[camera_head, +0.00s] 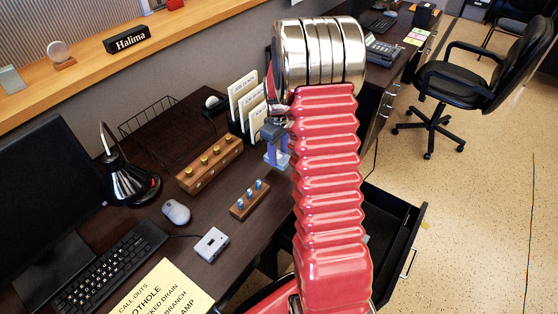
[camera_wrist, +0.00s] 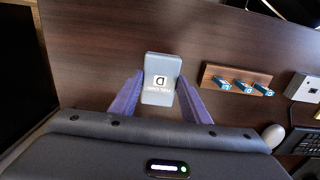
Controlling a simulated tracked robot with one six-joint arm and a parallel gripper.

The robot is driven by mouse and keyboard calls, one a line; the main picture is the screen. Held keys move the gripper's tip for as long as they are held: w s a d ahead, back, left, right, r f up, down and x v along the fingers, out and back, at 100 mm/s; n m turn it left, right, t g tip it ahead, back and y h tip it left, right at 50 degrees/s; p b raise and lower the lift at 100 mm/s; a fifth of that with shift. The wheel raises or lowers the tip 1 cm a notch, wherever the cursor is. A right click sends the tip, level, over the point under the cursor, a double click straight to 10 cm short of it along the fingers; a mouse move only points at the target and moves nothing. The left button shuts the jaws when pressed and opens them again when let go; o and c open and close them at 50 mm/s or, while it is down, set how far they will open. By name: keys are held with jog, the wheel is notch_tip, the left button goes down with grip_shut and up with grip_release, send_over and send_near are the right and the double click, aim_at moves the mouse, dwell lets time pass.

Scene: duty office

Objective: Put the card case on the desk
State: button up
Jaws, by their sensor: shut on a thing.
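The card case (camera_wrist: 158,98) is a small grey rectangular block with a white logo and lettering on its face. In the wrist view it sits between the two purple fingers of my gripper (camera_wrist: 158,88), which is shut on it. The dark brown desk (camera_head: 205,105) lies behind the case in that view. I cannot tell whether the case touches the desk top.
A small wooden rack with blue-topped pieces (camera_head: 250,200) and a larger wooden block with brass knobs (camera_head: 210,163) stand nearby. White upright folders (camera_head: 243,97) are behind my gripper. A mouse (camera_head: 176,211), a white box (camera_head: 212,244) and an open drawer (camera_head: 405,240) also show.

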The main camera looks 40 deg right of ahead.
aim_at(279, 156)
jog(key=shift+f, duration=0.25)
jog(key=shift+f, duration=0.15)
jog(key=shift+f, duration=1.75)
jog(key=o, duration=1)
jog(key=shift+o, duration=0.2)
